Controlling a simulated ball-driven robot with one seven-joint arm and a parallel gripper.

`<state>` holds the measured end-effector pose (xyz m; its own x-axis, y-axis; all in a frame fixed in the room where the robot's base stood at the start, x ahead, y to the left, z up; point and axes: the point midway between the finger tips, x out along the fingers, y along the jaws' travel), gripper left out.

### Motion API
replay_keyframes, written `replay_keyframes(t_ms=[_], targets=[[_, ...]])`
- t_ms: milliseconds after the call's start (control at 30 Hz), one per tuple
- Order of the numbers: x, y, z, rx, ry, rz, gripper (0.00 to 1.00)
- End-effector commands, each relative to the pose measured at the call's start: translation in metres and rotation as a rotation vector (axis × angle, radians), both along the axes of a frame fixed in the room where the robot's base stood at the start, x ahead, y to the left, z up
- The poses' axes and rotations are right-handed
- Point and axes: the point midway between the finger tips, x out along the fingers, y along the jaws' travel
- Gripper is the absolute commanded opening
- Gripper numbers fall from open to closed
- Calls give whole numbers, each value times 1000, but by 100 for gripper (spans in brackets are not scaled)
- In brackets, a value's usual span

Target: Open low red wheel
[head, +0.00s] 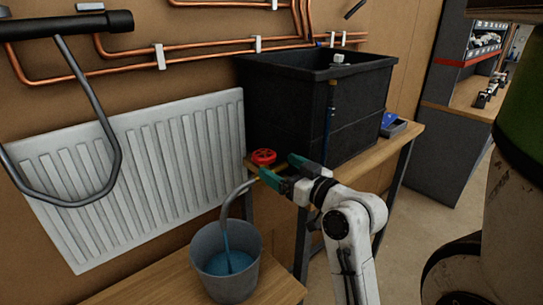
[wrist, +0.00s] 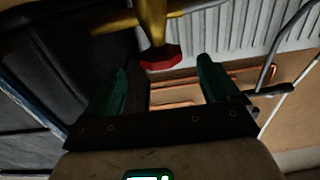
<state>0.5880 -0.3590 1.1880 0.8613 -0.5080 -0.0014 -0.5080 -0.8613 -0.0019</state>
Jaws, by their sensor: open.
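The red wheel (head: 263,156) sits on a brass valve at the left front of the black tank. In the wrist view the wheel (wrist: 161,57) shows on the end of the brass valve body (wrist: 152,20), near the top centre. My gripper (head: 278,168) has green fingers and is open, with nothing between them. It is just right of and below the wheel in the head view. In the wrist view my gripper (wrist: 163,70) has the wheel lined up between its fingertips, seemingly just beyond them. I see no contact.
A grey bucket (head: 208,243) with blue liquid stands below the valve, with a grey hose into it. The black tank (head: 290,110) stands on a wooden bench (head: 405,138). A white radiator (head: 150,175) hangs left.

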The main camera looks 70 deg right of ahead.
Motion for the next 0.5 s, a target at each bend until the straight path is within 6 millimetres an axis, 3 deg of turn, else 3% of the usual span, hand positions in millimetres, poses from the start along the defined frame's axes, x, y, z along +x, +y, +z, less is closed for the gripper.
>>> replay_keyframes(t_ms=[500], targets=[[-19, 11, 0, 2, -1, -1, 89]])
